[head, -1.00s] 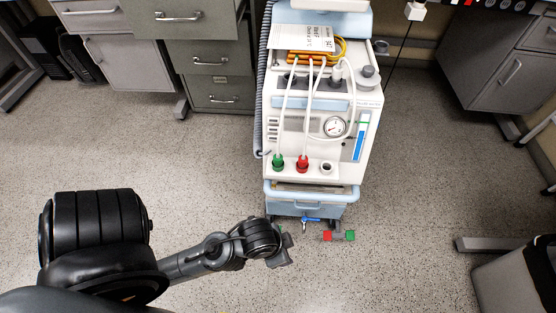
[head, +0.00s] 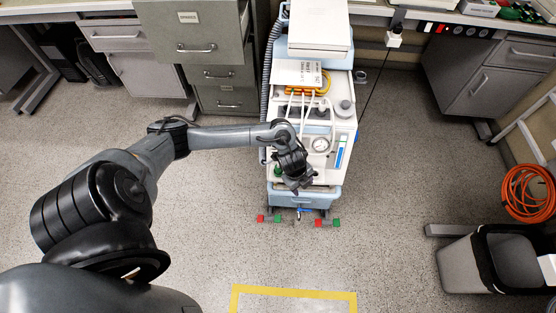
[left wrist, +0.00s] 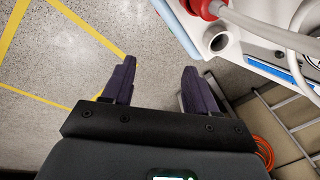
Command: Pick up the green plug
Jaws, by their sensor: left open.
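The green plug (head: 278,171) is on the front of the white medical machine (head: 345,130), low on the left, with a white hose running up from it. In the head view my left gripper (head: 297,184) is just right of the green plug and in front of the machine, covering the red plug's place. In the left wrist view the fingers (left wrist: 159,68) are spread with only floor between them. That view shows a red plug (left wrist: 203,8) with its hose and an empty round port (left wrist: 218,42). The green plug is not in that view. My right gripper is not in view.
Small red and green blocks (head: 320,223) show at the machine's feet. Yellow tape (head: 293,291) marks the floor in front. Grey cabinets (head: 200,48) stand behind left. A bin (head: 487,258) and coiled orange hose (head: 528,193) are at the right.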

